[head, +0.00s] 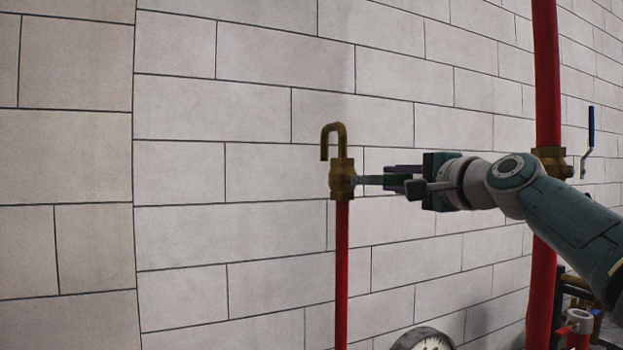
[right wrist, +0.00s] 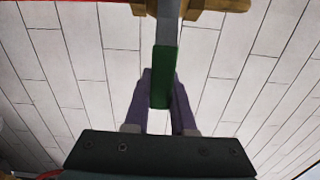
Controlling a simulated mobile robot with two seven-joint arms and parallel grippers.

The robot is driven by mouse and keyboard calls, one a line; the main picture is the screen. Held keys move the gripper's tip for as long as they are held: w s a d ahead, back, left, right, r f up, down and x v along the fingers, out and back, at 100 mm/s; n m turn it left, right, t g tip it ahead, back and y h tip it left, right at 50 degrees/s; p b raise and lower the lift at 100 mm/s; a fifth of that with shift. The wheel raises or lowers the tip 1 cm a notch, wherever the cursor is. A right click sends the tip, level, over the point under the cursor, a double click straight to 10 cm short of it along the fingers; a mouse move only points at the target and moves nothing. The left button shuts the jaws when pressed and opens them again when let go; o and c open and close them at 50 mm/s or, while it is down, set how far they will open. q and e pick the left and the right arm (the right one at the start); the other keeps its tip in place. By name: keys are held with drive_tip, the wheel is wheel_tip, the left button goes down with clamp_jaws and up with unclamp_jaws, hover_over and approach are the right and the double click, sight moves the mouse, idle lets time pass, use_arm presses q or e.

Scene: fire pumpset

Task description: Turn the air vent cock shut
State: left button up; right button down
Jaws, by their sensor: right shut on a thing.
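The air vent cock (head: 342,180) is a brass body with a hooked brass outlet on top of a thin red vertical pipe. Its lever, a grey metal strip with a green sleeve (right wrist: 163,75), sticks out to the right, about square to the pipe. The brass body also shows at the top edge of the right wrist view (right wrist: 205,5). My right gripper (head: 398,182) comes in from the right, its purple fingers (right wrist: 162,95) shut on the green sleeve from both sides. My left gripper is not in view.
A thick red pipe (head: 546,80) with a brass valve (head: 549,162) and blue-handled lever (head: 591,125) stands at the right, behind my right arm. A round gauge (head: 424,340) shows at the bottom edge. The block wall (head: 230,180) behind is bare to the left.

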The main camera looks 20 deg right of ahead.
drive_tip(key=shift+a+f, duration=0.1)
drive_tip(key=shift+f, duration=0.1)
drive_tip(key=c, duration=0.7)
unclamp_jaws()
drive_tip(key=shift+r, duration=0.1)
drive_tip(key=shift+c, duration=0.2)
drive_tip(key=shift+s, duration=0.25)
drive_tip(key=s+b, duration=0.3)
drive_tip(key=s, duration=0.6)
drive_tip(key=shift+s+d, duration=0.2)
drive_tip(key=shift+d, duration=0.25)
